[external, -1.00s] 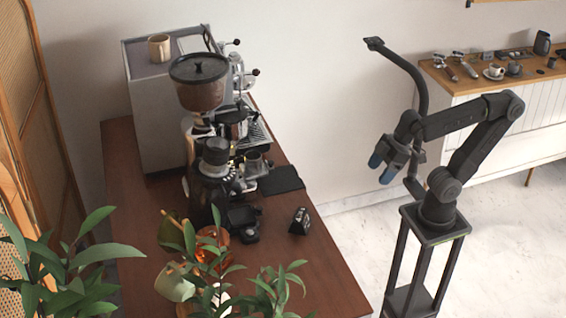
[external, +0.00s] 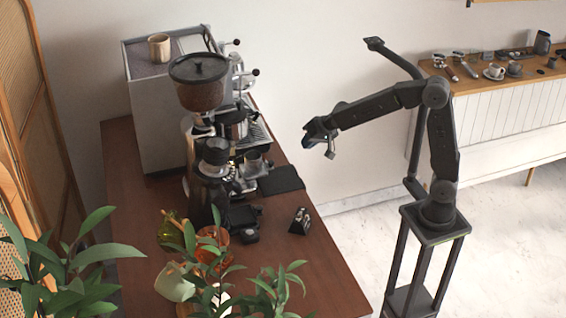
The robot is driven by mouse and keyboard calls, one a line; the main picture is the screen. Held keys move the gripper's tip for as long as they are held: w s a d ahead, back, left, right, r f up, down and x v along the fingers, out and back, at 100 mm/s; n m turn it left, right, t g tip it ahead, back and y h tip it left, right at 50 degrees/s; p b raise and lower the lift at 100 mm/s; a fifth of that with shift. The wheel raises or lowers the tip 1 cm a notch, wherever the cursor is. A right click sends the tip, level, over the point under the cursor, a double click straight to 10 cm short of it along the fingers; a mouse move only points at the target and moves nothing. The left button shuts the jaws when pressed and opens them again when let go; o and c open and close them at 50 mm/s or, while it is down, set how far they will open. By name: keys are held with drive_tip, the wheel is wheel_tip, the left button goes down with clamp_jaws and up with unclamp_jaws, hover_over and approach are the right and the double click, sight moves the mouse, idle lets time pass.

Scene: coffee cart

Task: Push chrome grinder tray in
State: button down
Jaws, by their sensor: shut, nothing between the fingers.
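The grinder with the large brown bean hopper (external: 198,88) stands on the wooden counter; silvery metal (external: 187,124) shows below its hopper. A smaller dark grinder (external: 212,166) stands in front of it and hides much of its base. A flat dark tray-like piece (external: 281,181) sticks out to the right, near the counter's right edge. I cannot tell whether it is the chrome grinder's tray. My gripper (external: 319,143) is shut and empty, in the air right of the counter, apart from everything.
The espresso machine (external: 158,110) stands at the back with a cup (external: 159,47) on top. Small dark items (external: 300,221) lie near the counter's right edge. Plants (external: 75,250) cover the near left. A side cabinet (external: 510,105) holds cups and portafilters at right.

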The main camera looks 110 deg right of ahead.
sight(260, 163)
drive_tip(key=x, duration=0.8)
drive_tip(key=shift+f, duration=0.25)
drive_tip(key=w, duration=0.3)
drive_tip(key=shift+w, duration=0.6)
drive_tip(key=w, duration=0.7)
drive_tip(key=shift+w, duration=0.2)
